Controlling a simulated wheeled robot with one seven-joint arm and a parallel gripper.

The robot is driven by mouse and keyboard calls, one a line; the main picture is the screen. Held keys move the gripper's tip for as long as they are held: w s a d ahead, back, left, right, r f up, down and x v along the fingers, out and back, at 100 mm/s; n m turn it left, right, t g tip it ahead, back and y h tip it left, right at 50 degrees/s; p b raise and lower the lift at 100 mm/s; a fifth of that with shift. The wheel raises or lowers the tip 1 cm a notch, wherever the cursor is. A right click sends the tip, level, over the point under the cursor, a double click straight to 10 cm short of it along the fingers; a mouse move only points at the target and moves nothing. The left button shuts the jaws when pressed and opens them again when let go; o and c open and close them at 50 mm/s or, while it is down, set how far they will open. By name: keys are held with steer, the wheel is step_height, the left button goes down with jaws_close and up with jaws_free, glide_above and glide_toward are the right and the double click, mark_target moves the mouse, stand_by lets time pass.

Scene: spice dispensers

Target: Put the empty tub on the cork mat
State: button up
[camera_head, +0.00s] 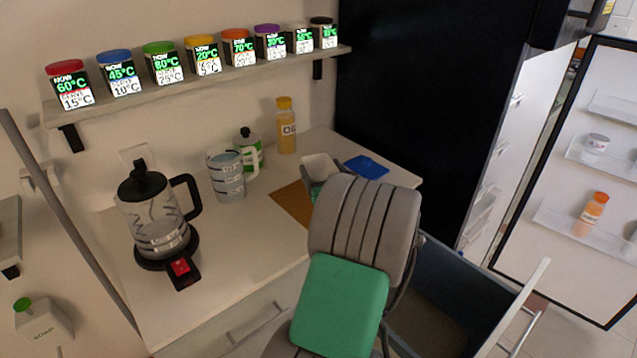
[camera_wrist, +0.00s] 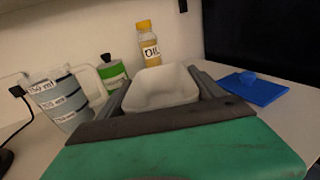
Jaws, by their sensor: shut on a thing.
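The empty tub (camera_wrist: 160,88) is white and open at the top. In the wrist view it sits between the two dark fingers of my gripper (camera_wrist: 165,100), which is shut on it. In the head view the tub (camera_head: 318,165) shows just beyond my gripper (camera_head: 327,178), mostly hidden by my arm. The brown cork mat (camera_head: 290,200) lies on the counter, left of and under my gripper, with its right part hidden by my arm. I cannot tell whether the tub touches the mat or hangs above it.
A blue lid or mat (camera_head: 367,167) lies right of the tub. A measuring jug (camera_head: 228,178), a green bottle (camera_head: 247,150) and an oil bottle (camera_head: 286,128) stand behind and left. A kettle (camera_head: 155,215) stands farther left. An open drawer (camera_head: 450,290) is at the right.

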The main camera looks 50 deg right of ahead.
steer(key=shift+w+f+b, duration=0.2)
steer(key=shift+f, duration=0.8)
steer(key=shift+w+f+b, duration=0.2)
steer(key=shift+f, duration=0.75)
steer(key=shift+f, duration=0.2)
steer(key=o, duration=1.7)
steer(key=shift+o, duration=0.2)
steer(key=shift+r, duration=0.3)
steer(key=v, duration=1.2)
steer(key=shift+b, duration=0.4)
